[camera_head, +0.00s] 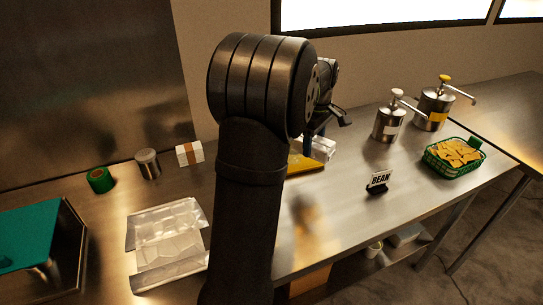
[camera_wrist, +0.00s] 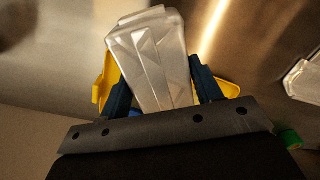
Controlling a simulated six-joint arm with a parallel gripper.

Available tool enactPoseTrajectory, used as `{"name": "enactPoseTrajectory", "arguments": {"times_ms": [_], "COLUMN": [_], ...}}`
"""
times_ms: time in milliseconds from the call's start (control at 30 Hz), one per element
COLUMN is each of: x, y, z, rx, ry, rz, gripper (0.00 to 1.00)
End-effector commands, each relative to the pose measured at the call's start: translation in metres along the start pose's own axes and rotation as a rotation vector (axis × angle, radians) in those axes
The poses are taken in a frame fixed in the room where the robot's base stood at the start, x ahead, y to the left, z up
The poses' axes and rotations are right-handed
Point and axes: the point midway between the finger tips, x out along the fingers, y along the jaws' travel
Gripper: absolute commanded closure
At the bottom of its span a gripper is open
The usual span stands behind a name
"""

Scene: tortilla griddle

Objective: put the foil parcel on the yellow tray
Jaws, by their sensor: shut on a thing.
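The silver foil parcel (camera_wrist: 150,55) is between the two dark blue fingers of my gripper (camera_wrist: 164,88) in the wrist view. My gripper is shut on it. The parcel also shows in the head view (camera_head: 323,147), just right of my gripper (camera_head: 312,145). The yellow tray (camera_head: 306,163) is directly below the parcel on the steel counter. Its yellow edges show on both sides of my fingers in the wrist view (camera_wrist: 106,78). My arm hides part of the tray in the head view. I cannot tell whether the parcel touches the tray.
A silver foil-like tray (camera_head: 140,285) lies left of my arm. A green roll (camera_head: 100,180), a can (camera_head: 148,164) and a white box (camera_head: 189,153) stand behind it. Right are two pump pots (camera_head: 389,124) (camera_head: 434,107), a green chip basket (camera_head: 455,170) and a BEAN sign (camera_head: 379,182).

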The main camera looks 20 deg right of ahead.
Motion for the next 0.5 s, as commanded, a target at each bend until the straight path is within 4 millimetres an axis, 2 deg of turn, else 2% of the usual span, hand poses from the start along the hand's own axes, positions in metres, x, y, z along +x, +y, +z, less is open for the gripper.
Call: {"name": "enactPoseTrajectory", "arguments": {"times_ms": [33, 133, 333, 500], "x": [0.002, 0.002, 0.005, 0.023], "y": [0.005, 0.011, 0.014, 0.012], "z": [-0.022, -0.051, -0.082, -0.112], "rx": [-0.042, -0.101, -0.155, -0.161], "ry": [0.0, 0.0, 0.0, -0.001], "rz": [-0.001, 0.0, 0.0, -0.002], "gripper": [0.69, 0.69, 0.69, 0.69]}}
